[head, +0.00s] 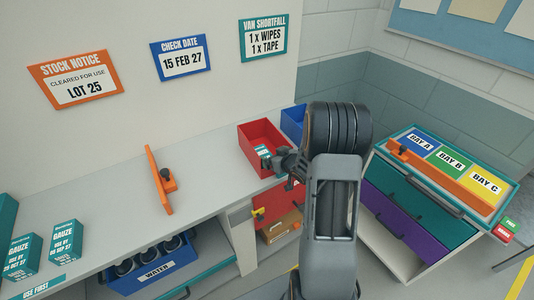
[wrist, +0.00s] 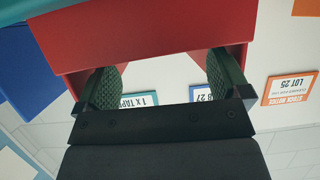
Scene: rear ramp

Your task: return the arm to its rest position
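My arm (head: 335,190) stands raised in the middle of the head view, with its dark wrist bent over toward the counter. My gripper (head: 272,160) is at the front right side of the red bin (head: 250,134), close to its rim. Whether it touches the bin I cannot tell. In the wrist view my gripper (wrist: 165,78) has its two fingers apart with nothing between them. The red bin (wrist: 150,35) fills the upper part of that view, beyond the fingers. A small teal and white box (head: 262,151) shows inside the bin, partly hidden by the gripper.
A blue bin (head: 293,122) stands behind my arm. An orange piece with a dark knob (head: 160,182) stands on the counter (head: 205,185). Gauze boxes (head: 66,240) are at the left. A drawer cabinet (head: 418,205) with bay labels stands close on the right. Bottles in a water crate (head: 150,272) sit below.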

